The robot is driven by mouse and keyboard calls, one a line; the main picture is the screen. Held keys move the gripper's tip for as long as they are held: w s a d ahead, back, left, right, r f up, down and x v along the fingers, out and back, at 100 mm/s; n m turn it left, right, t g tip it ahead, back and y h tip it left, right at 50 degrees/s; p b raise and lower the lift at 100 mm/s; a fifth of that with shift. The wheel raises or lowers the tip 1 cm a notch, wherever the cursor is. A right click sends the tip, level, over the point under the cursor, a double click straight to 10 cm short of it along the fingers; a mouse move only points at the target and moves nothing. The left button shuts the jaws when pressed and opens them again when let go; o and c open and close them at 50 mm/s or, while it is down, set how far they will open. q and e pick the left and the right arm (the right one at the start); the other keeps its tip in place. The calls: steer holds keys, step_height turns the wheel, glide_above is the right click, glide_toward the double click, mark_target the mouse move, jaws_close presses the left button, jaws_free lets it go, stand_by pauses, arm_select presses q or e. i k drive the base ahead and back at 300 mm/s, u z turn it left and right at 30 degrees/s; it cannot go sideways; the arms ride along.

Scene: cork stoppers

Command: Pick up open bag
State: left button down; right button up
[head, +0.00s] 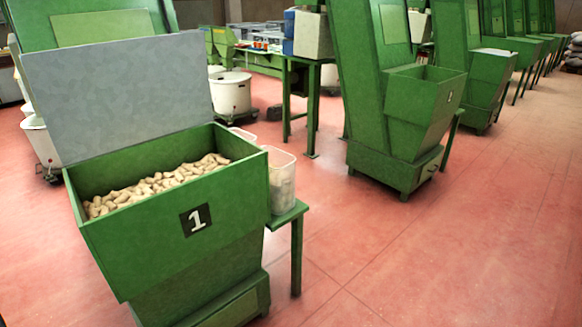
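I cannot make out an open bag nearby. Pale and dark sacks (574,50) are piled at the far right edge, too small to tell whether any is open. Neither of my grippers shows in the head view. The nearest thing is a green hopper (170,245) marked with a white 1 on a black square. Its grey lid (125,95) is raised, and light cork stoppers (155,187) lie inside.
A clear plastic container (282,180) stands on a small green side table (290,214) against the hopper's right side. Another green machine (420,110) stands behind to the right, with more in a row beyond. White tubs (231,94) stand behind. Red floor (440,245) at the right is clear.

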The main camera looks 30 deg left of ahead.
mark_target(281, 164)
steer(key=i, duration=2.15)
steer(key=u, duration=2.15)
